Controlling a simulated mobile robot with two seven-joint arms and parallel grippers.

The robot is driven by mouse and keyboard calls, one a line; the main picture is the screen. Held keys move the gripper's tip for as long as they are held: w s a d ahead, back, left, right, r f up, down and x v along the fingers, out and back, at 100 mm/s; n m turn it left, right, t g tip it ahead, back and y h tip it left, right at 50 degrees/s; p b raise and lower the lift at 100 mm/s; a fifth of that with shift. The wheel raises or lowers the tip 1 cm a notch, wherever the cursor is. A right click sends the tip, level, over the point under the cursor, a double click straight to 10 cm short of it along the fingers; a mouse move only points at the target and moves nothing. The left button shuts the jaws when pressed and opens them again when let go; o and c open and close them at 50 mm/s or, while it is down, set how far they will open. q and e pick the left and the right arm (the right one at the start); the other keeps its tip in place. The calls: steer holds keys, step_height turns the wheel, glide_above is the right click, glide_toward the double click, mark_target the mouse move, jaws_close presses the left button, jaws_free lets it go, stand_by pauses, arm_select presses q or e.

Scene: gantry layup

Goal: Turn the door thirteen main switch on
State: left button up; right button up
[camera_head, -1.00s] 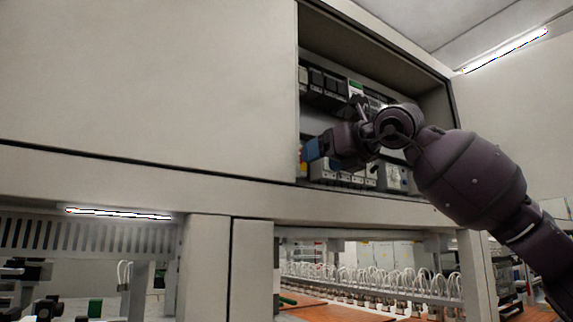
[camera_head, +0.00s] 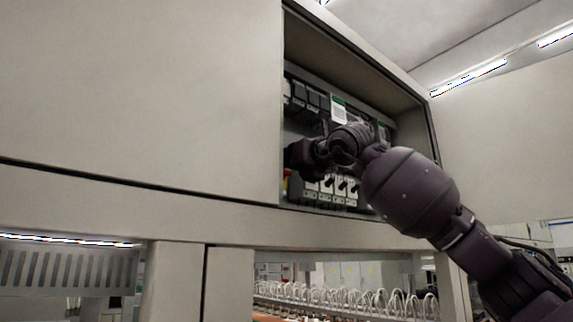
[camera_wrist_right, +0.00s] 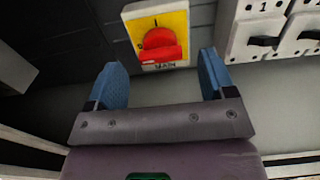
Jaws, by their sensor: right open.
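The main switch (camera_wrist_right: 157,44) is a red rotary knob on a yellow plate, with a "MAIN" label below and an "I" mark above the knob. Its grip bar looks about crosswise. In the head view only a sliver of it (camera_head: 286,184) shows at the opening's left edge. My right gripper (camera_wrist_right: 160,76) is open and empty, its blue fingers either side of the knob's line but short of it, not touching. In the head view the right gripper (camera_head: 297,157) reaches inside the cabinet, its fingers hidden. My left gripper is out of view.
Numbered breakers with black toggles (camera_wrist_right: 264,40) sit right of the switch; the row (camera_head: 340,187) also shows in the head view. Black devices (camera_head: 308,97) line the upper rail. The cabinet's left panel (camera_head: 140,90) edges the opening closely. An open door (camera_head: 500,150) stands right.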

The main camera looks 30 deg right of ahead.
steer(key=shift+w+a, duration=0.1)
steer(key=shift+w, duration=1.15)
steer(key=shift+c, duration=0.2)
steer(key=c, duration=0.9)
